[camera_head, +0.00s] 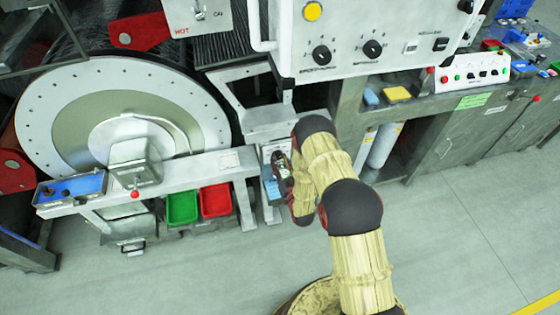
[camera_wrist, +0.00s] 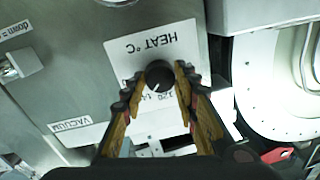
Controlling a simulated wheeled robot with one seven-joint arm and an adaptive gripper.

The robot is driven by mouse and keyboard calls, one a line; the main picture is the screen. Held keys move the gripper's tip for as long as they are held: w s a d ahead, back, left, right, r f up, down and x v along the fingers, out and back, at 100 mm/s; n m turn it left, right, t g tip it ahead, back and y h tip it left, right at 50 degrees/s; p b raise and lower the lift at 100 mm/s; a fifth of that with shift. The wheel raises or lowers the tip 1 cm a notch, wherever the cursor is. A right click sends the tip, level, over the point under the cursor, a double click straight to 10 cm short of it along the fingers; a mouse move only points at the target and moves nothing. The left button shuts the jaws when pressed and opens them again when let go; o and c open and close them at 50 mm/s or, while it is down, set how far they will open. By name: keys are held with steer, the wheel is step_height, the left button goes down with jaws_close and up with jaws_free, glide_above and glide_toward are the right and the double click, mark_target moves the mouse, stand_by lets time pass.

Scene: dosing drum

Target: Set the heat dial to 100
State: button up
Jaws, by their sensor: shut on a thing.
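The heat dial (camera_wrist: 159,74) is a small round black knob on a white plate (camera_wrist: 178,38) marked "HEAT °C", which appears upside down in the wrist view. My gripper (camera_wrist: 160,79) has one finger on each side of the knob and is shut on it. A short white mark on the knob points toward the lower left of the wrist view. Part of the printed scale shows below the knob, with 120 and what looks like 140; the rest is hidden. In the head view my gripper (camera_head: 283,168) is at the narrow grey post, and the knob is hidden there.
A "VACUUM" label (camera_wrist: 72,124) and a metal fitting (camera_wrist: 20,66) are on the same grey panel. The big round drum (camera_head: 60,125) stands at left, with green (camera_head: 182,208) and red (camera_head: 215,201) bins below. A white control box (camera_head: 345,45) hangs above. The floor in front is clear.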

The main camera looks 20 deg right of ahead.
steer(key=shift+c, duration=0.8)
steer(key=n+b, duration=0.1)
steer(key=n, duration=0.2)
steer(key=shift+n, duration=0.4)
steer(key=n+b, duration=0.2)
steer(key=n, duration=0.3)
steer(key=shift+g, duration=0.3)
steer(key=n+b, duration=0.1)
steer(key=n, duration=0.3)
steer(key=shift+a+h+b, duration=0.1)
steer(key=shift+h+b, duration=0.3)
steer(key=shift+r+n+b, duration=0.15)
steer(key=shift+n+b, duration=0.5)
steer(key=shift+n, duration=1.45)
